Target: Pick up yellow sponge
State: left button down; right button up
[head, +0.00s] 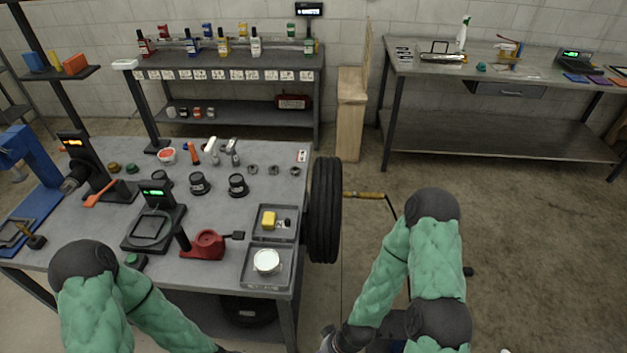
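The yellow sponge (268,220) lies in the farther of two small grey trays (273,238), near the right edge of the grey workbench. Small dark items (284,223) lie beside it in the same tray. My two green-sleeved arms reach down to the bottom edge of the head view. The left arm ends near the bottom centre-left and the right arm ends near the bottom centre. The fingers of both grippers are below the frame, so both are apart from the sponge.
A nearer tray (248,276) holds a round white item (266,261). A red tool (205,245) and a black device (157,215) stand left of the trays. A black tyre (325,210) stands against the bench's right side. Open floor lies to the right.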

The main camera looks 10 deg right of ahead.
aim_at(268, 219)
jog(key=j+z, duration=0.35)
jog(key=k+j+z, duration=0.1)
jog(key=j+z, duration=0.25)
jog(key=j, duration=0.15)
jog(key=k+j+z, duration=0.15)
jog(key=j+z, duration=0.2)
jog(key=k+j+z, duration=0.15)
jog(key=j+z, duration=0.2)
